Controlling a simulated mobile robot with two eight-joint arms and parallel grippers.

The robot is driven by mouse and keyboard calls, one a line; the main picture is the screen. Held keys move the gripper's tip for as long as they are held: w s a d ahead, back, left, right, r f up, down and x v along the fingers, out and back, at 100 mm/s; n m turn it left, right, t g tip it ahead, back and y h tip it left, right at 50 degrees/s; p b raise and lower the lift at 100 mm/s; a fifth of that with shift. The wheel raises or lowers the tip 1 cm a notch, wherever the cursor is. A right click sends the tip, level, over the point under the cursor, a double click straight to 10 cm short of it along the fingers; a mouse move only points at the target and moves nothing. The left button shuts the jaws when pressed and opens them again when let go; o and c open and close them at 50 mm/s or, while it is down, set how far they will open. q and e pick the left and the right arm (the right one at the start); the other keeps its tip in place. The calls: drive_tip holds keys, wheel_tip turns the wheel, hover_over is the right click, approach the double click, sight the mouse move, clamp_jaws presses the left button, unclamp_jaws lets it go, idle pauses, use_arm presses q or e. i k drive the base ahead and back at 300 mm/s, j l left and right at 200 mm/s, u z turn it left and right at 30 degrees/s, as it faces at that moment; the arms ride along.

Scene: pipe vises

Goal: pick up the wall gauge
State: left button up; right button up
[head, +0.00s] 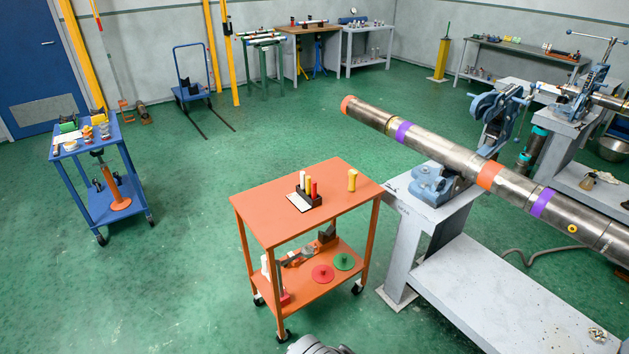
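I cannot tell for sure which object is the wall gauge. The orange cart (262,210) stands in the middle, in front of the pipe. Its top holds a black holder (309,198) with white, yellow and red sticks, a white card (298,203) and a separate yellow cylinder (352,180). Its lower shelf holds a grey metal tool (298,257), a dark block (327,233), a red disc (322,273), a green disc (344,261) and a white upright item (265,264). Neither gripper shows clearly; only a grey rounded part, probably mine, shows at the bottom edge.
A long steel pipe (455,157) with coloured bands lies in a blue vise (432,184) on a grey stand (407,237), right of the cart. A blue cart (99,171) stands at left. Green floor is open between the carts. Benches line the back.

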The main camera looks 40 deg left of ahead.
sight(353, 174)
drive_tip(key=u, duration=1.2)
drive_tip(key=z, duration=1.75)
drive_tip(key=u, duration=2.3)
drive_tip(key=i+l+u, duration=0.25)
drive_tip(key=u, duration=0.25)
drive_tip(key=i+l+u, duration=0.2)
drive_tip(key=l+u, duration=0.3)
